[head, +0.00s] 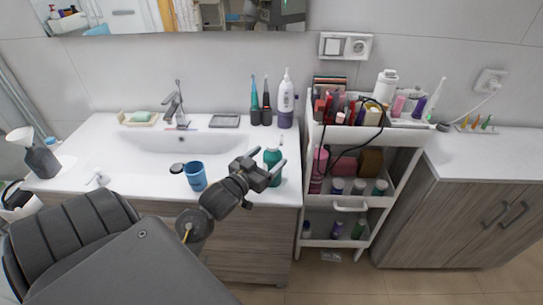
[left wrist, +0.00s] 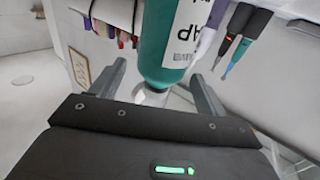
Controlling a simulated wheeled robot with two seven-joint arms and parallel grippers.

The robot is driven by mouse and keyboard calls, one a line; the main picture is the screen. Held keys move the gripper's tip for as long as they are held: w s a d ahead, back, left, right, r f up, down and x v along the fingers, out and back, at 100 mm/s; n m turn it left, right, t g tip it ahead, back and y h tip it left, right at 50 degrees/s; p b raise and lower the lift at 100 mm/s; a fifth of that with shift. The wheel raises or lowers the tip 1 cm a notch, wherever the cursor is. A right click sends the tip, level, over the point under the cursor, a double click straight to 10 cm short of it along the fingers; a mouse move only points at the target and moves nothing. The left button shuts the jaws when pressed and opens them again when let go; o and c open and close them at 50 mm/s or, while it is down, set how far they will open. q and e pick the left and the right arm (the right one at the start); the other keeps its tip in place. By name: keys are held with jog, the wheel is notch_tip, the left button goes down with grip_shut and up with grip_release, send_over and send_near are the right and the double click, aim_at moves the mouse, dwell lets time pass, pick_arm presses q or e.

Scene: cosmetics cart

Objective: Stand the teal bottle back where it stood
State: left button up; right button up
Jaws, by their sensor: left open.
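The teal bottle (head: 272,160) is upright at the right end of the white counter, near its front edge. In the left wrist view the teal bottle (left wrist: 165,45) appears upside down, with a white label and its pale narrow end toward my gripper. My left gripper (head: 265,163) is open, with one finger on each side of the bottle. In the left wrist view the fingers of my left gripper (left wrist: 158,92) stand apart with visible gaps beside the narrow end. My right gripper is out of view.
A blue cup (head: 195,176) stands left of the gripper. Electric toothbrushes (head: 260,105) and a white-purple bottle (head: 286,100) stand behind the teal bottle. The loaded cart (head: 345,205) is close on the right. The sink basin (head: 175,145) lies to the left.

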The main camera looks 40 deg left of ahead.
pick_arm(q)
jog(key=s+b, duration=0.1)
jog(key=s, duration=0.8)
jog(key=shift+s+d+b, duration=0.3)
jog(key=shift+s+b, duration=0.05)
jog(key=shift+s, duration=0.05)
